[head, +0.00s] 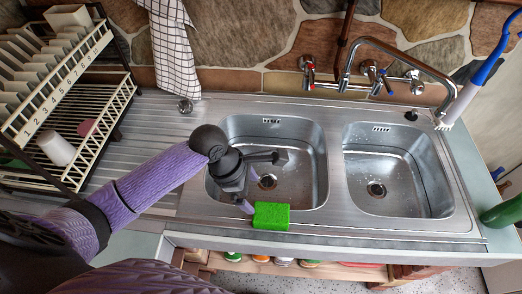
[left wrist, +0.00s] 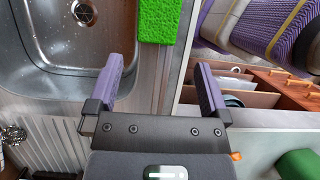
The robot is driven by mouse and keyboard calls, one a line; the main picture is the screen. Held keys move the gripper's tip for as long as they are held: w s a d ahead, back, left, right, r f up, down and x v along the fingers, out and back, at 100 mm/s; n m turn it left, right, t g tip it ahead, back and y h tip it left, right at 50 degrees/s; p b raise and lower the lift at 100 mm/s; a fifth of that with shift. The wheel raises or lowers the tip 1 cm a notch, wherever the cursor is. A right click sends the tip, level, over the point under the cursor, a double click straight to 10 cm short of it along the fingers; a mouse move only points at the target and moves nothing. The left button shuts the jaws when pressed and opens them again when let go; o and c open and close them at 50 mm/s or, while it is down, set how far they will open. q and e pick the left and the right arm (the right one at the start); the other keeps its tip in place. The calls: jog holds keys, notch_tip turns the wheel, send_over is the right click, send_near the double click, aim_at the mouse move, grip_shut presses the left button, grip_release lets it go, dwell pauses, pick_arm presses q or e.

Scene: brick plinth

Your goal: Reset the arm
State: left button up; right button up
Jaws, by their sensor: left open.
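My left arm reaches in from the left in the head view. Its gripper (head: 267,183) hangs over the front of the left sink basin (head: 312,140), its two fingers spread with nothing between them. In the left wrist view the open gripper (left wrist: 158,75) also shows empty. A bright green sponge (head: 271,216) lies on the front rim of the sink, close to the lower finger. It also shows in the left wrist view (left wrist: 160,20), ahead of the fingertips and apart from them. My right gripper is not in view.
A dish rack (head: 100,95) with plates and cups stands at the left. A faucet (head: 400,47) rises behind the basins. The right basin (head: 400,160) is empty. A brush (head: 465,95) stands at the back right, and a green bottle (head: 503,211) is at the right edge.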

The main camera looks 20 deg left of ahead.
pick_arm(q)
jog(key=s+r+m+t+y, duration=0.1)
jog(key=s+m+y, duration=0.1)
jog(key=s+m, duration=0.65)
jog(key=s+m+t+y, duration=0.15)
jog(key=s+m, duration=0.25)
jog(key=m, duration=1)
notch_tip(320, 180, down, 27)
jog(key=s+a+g+b, duration=0.1)
jog(key=s+g+b, duration=0.1)
jog(key=b, duration=0.7)
jog(key=s+a+f+m+g+b, duration=0.1)
jog(key=s+a+f+b, duration=0.2)
jog(key=s+f, duration=0.9)
notch_tip(320, 180, down, 5)
jog(key=y+b, duration=0.1)
jog(key=b, duration=0.2)
jog(key=shift+s, duration=0.35)
